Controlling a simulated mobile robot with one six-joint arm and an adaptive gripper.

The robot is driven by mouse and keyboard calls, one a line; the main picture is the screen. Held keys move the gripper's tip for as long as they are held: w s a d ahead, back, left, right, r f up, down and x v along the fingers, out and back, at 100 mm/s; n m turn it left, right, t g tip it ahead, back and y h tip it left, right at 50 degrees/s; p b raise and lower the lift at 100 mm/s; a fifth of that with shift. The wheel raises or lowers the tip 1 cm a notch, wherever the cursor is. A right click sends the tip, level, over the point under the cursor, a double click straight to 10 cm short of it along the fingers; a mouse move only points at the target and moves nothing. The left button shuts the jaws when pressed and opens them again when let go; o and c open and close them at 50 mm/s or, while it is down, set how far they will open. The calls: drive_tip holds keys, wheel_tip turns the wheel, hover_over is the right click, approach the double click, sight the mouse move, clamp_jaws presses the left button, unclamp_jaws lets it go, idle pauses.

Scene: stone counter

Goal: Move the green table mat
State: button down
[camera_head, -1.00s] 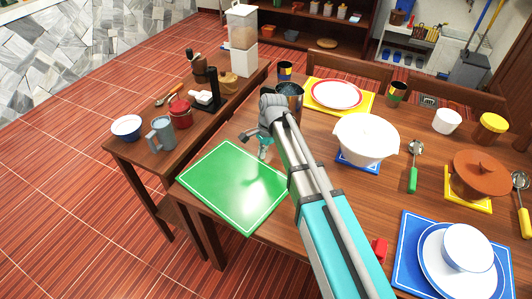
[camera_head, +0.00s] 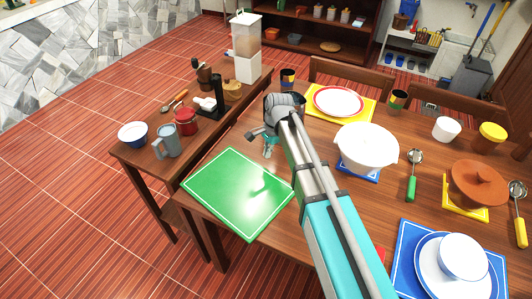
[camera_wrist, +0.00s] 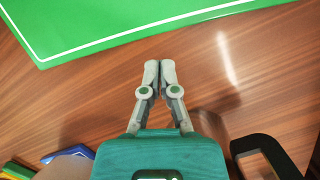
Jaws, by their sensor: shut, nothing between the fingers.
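The green table mat (camera_head: 238,194) with a thin white border lies flat on the near left corner of the wooden table, close to the edges. My gripper (camera_head: 268,152) is just beyond the mat's far corner in the head view, partly hidden by my arm. In the wrist view my gripper (camera_wrist: 160,66) is shut and empty, its fingertips over bare wood. The mat's white-lined edge (camera_wrist: 120,32) runs across the top of that view, a short gap beyond the fingertips. I cannot tell the exact height of the fingertips.
A white pot (camera_head: 366,148) stands right of my arm, and a plate on a yellow mat (camera_head: 370,105) lies behind. A dark handle (camera_wrist: 268,152) is close to my gripper in the wrist view. A side table (camera_head: 150,165) with a mug (camera_head: 168,142) stands left.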

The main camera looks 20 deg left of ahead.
drive_tip(key=p+v, duration=1.5)
drive_tip(key=v, duration=0.1)
drive_tip(key=shift+r, duration=0.2)
drive_tip(key=shift+s+a, duration=0.1)
idle(0.8)
drive_tip(key=s+d+n, duration=0.2)
drive_tip(key=s+d, duration=0.1)
drive_tip(key=d, duration=0.8)
drive_tip(key=s+d+n+t+h, duration=0.1)
drive_tip(key=s+d+n, duration=0.1)
drive_tip(key=d, duration=1)
drive_tip(key=s+d+n+t, duration=0.1)
drive_tip(key=s+d+n, duration=0.2)
drive_tip(key=d, duration=0.9)
drive_tip(key=shift+s+f+h, duration=0.3)
drive_tip(key=shift+s, duration=0.55)
